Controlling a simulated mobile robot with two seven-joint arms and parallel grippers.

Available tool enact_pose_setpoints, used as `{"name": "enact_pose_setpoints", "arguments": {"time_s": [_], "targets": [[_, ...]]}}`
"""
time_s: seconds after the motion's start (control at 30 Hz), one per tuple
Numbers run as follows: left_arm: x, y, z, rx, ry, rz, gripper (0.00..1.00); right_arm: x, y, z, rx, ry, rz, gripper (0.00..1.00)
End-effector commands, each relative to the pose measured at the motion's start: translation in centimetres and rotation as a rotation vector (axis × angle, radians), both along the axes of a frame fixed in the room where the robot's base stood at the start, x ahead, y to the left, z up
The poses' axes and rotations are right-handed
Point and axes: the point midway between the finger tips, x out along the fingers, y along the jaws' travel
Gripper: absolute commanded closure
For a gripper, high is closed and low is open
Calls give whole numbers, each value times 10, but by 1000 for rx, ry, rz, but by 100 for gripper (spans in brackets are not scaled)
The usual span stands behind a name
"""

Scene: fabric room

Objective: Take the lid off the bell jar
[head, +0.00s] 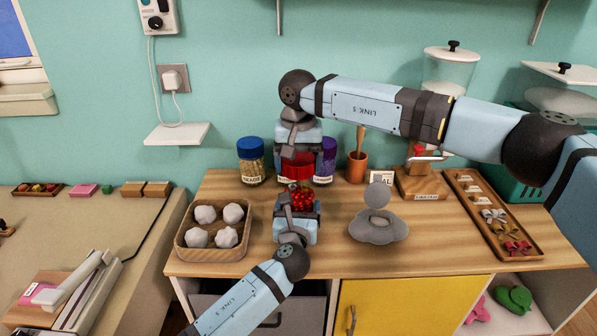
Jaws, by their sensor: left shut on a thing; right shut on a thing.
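The bell jar (303,199) stands near the front of the wooden counter, with red contents showing at its top. My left gripper (300,208) is shut on the jar and hides much of its lower part. My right gripper (298,148) is above and slightly behind it in the picture, pointing down and shut on what looks like the red lid (297,160). The lid appears raised apart from the jar. Red also shows just below it, with a pale label, and I cannot tell where the lid ends and a thing behind begins.
A tray of pale lumps (181,243) is left of the jar; a grey lobed object (378,228) is right. Behind stand a blue-lidded bead jar (251,163), a purple jar (326,160) and an orange cup (357,168). A sectioned tray (484,238) lies far right.

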Motion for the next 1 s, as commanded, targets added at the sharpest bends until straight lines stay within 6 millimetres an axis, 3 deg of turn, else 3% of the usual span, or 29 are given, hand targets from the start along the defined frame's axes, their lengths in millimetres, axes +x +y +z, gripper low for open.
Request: {"name": "enact_pose_setpoints", "arguments": {"time_s": [0.17,0.2,0.23,0.57,1.0], "targets": [[0,0,0,0,0,0,81,0,0,0,0,1,0,50],[0,0,0,0,0,0,8,0,0,0,0,1,0,50],[0,0,0,0,0,0,1,0,0,0,0,1,0,50],[-6,1,0,0,0,0,0,0,0,2,0,0,0,50],[-91,8,0,-1,2,-1,0,0,0,17,0,0,0,50]]}}
